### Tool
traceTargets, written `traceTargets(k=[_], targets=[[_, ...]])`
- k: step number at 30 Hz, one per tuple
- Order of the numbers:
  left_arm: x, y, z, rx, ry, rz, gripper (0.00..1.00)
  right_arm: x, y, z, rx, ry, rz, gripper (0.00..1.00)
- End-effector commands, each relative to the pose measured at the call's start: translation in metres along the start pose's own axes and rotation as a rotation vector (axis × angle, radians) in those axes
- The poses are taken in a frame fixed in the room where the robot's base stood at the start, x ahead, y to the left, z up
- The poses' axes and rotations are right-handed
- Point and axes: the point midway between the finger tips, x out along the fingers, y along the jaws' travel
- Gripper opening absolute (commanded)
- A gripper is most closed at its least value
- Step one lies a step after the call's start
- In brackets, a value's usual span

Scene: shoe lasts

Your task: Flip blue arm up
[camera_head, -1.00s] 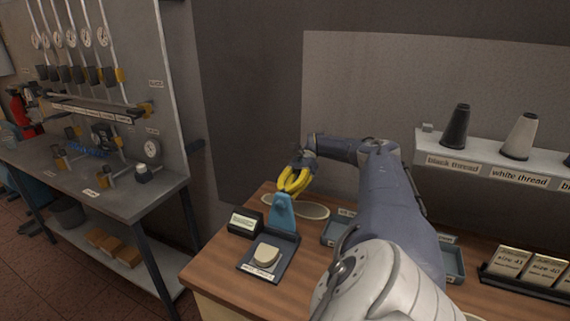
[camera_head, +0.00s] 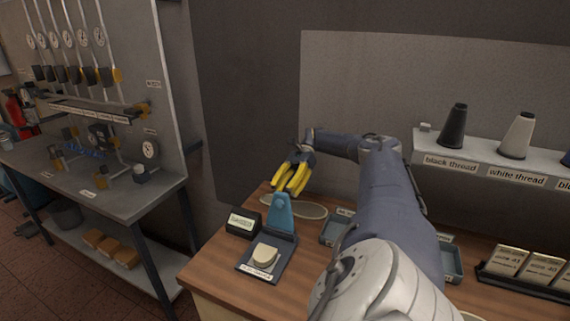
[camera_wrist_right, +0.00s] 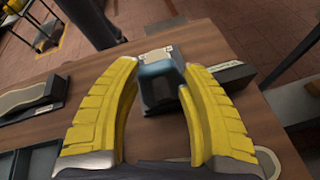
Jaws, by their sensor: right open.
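The blue arm (camera_head: 281,214) stands upright at the back of a small dark device (camera_head: 255,270) on the wooden table. A cream, rounded piece (camera_head: 265,254) lies on the device's plate, in front of the arm. My right gripper (camera_head: 283,187) has yellow fingers and is open, just above and behind the top of the blue arm. In the right wrist view, the blue arm (camera_wrist_right: 158,90) shows between the two spread fingers (camera_wrist_right: 159,67). Whether a finger touches it, I cannot tell. My left gripper is not in view.
A small display box (camera_head: 243,222) stands left of the device. A pale sole shape (camera_head: 312,210) lies behind it. Dark trays (camera_head: 335,228) are to the right, partly hidden by my right arm. A thread shelf (camera_head: 490,168) is at the back right.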

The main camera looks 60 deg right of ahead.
Motion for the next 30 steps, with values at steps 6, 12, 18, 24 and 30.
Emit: traceTargets(k=[6, 12, 18, 24, 30], targets=[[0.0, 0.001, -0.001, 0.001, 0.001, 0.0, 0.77, -0.015, 0.011, 0.032, -0.003, 0.001, -0.001, 0.42], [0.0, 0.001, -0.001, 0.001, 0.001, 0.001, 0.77, -0.025, 0.018, 0.054, -0.001, 0.0, 0.0, 0.42], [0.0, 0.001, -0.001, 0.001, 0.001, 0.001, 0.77, -0.03, 0.022, 0.066, 0.0, 0.001, 0.0, 0.42], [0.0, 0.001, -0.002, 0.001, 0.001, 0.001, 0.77, -0.032, 0.023, 0.068, 0.001, 0.001, 0.0, 0.42], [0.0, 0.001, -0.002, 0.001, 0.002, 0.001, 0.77, -0.032, 0.023, 0.068, 0.001, 0.001, 0.0, 0.42]])
